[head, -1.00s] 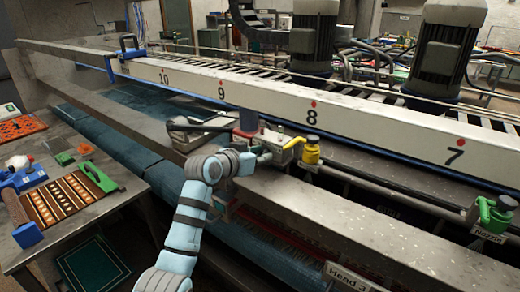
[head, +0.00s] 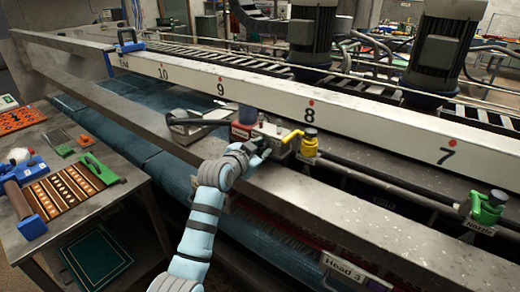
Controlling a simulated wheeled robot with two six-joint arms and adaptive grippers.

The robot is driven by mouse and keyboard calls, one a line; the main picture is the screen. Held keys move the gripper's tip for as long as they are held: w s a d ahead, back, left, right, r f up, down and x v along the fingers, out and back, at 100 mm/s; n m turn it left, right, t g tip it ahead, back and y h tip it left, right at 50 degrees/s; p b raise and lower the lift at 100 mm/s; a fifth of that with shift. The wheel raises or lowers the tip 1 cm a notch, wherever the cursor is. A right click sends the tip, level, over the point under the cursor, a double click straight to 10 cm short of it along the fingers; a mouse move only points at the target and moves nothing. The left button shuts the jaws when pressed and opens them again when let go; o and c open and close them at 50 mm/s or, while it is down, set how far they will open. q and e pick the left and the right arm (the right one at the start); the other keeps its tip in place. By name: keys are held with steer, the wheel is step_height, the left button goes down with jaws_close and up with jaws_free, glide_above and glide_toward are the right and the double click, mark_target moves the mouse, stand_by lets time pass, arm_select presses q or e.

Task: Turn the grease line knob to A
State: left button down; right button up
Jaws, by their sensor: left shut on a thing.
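My left gripper (head: 260,150) is at the front of a small grey unit on the long metal beam, shut on what appears to be the grease line knob. The fingers and wrist cover most of the knob, so its pointer and any letter marks cannot be read. A dark reddish and blue container (head: 246,122) stands just behind the gripper. A yellow valve with a lever (head: 308,147) is just right of the fingers. My right gripper is not in view.
A green nozzle valve (head: 488,208) sits farther right on the pipe. A grey box with a black handle (head: 190,126) lies on the beam to the left. A side table at left holds a patterned rug sample (head: 66,192) and brushes. A numbered white rail (head: 340,114) runs behind.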

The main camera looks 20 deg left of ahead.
arm_select(q)
steer(key=c, duration=1.4)
jaws_free()
steer(key=shift+o, duration=0.2)
steer(key=shift+s, duration=0.1)
steer(key=v, duration=1.2)
steer(key=shift+d, duration=0.1)
